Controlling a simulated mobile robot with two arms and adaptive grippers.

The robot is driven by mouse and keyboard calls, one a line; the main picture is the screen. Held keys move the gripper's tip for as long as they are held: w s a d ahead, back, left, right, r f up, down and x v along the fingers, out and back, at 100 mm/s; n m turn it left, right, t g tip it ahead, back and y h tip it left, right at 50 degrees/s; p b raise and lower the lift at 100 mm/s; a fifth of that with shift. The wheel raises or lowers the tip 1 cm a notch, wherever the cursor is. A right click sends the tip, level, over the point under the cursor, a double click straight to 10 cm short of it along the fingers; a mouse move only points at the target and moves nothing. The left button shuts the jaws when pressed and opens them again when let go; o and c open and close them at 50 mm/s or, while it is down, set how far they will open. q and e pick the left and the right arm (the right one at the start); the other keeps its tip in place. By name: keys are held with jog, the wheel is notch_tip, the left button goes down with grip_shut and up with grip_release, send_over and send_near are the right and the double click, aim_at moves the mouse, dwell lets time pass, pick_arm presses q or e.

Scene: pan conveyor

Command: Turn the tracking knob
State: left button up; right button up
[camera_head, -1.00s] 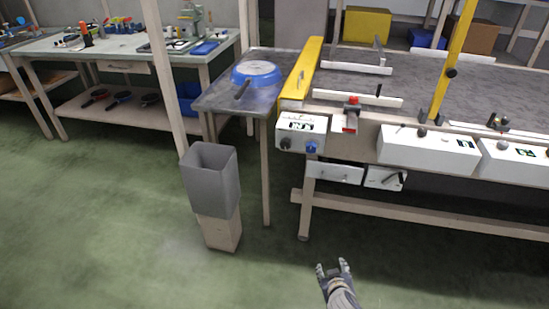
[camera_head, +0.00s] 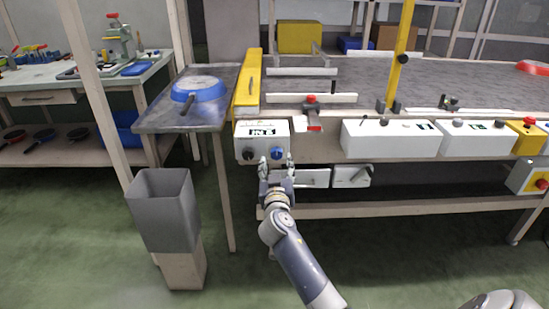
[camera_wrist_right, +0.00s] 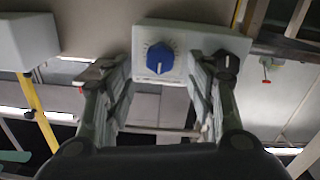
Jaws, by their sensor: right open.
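A white control box (camera_head: 262,139) with a small display hangs on the conveyor's near left corner. It has a black knob (camera_head: 249,154) on the left and a blue knob (camera_head: 277,153) on the right; which one is for tracking cannot be read. My right gripper (camera_head: 277,163) is open just in front of the blue knob. In the right wrist view, the blue knob (camera_wrist_right: 160,58) with its dial marks sits between the open fingers (camera_wrist_right: 160,78), apart from both. The black knob (camera_wrist_right: 226,65) is by the finger on that picture's right. My left gripper is not in view.
A grey bin (camera_head: 165,205) stands at the left. A blue pan (camera_head: 199,89) lies on the side table (camera_head: 160,120). White boxes (camera_head: 390,138) line the conveyor front, and smaller white panels (camera_head: 351,176) hang below near my gripper. The floor in front is clear.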

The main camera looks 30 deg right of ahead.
aim_at(276, 156)
jog(key=x, duration=0.5)
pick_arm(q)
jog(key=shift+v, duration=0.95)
pick_arm(e)
jog(key=shift+w+d, duration=0.15)
jog(key=shift+w, duration=0.1)
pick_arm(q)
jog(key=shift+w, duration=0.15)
pick_arm(e)
jog(key=shift+c, duration=0.2)
jog(key=c, duration=1)
